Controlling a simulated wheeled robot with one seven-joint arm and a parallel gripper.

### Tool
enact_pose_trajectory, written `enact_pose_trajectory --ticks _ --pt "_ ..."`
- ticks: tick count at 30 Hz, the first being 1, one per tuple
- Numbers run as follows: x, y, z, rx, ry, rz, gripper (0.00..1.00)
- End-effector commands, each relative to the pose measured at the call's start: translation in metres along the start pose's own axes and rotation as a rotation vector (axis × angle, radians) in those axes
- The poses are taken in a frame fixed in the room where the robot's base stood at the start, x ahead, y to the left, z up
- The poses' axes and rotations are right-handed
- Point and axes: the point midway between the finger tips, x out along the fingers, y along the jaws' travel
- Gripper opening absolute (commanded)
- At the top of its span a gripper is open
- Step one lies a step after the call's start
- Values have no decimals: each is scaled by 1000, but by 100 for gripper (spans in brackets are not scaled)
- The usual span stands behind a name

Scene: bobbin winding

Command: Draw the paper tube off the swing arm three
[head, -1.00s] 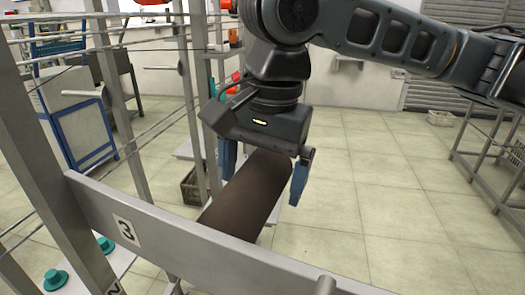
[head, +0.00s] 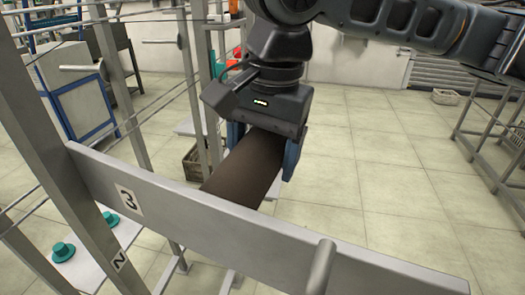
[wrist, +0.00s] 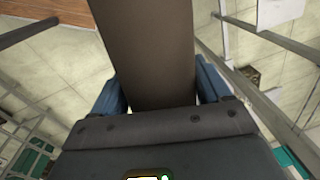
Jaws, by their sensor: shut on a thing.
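The paper tube (head: 247,168) is a dark brown cylinder behind the grey rail marked 3, which hides its near lower end. My gripper (head: 262,160) is above and around its far part, with one blue finger on each side, shut on the tube. In the wrist view the tube (wrist: 148,50) runs up the picture from between the blue fingers of my gripper (wrist: 155,95). The swing arm three (head: 250,235) is the grey rail with the number 3 plate, crossing the front. Whether the tube still sits on a peg is hidden.
A bare grey peg (head: 319,268) sticks out from the rail at the lower right. Upright grey posts (head: 120,90) and thin rods stand at the left. Teal caps (head: 62,251) sit on a white shelf at lower left. The floor (head: 390,170) to the right is open.

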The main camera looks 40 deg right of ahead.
Motion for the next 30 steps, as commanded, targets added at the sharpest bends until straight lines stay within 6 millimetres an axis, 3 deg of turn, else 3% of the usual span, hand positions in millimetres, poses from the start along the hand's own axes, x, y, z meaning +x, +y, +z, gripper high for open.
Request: enact_pose_trajectory --ticks 30 --pt "-9 -1 -2 1 0 -1 45"
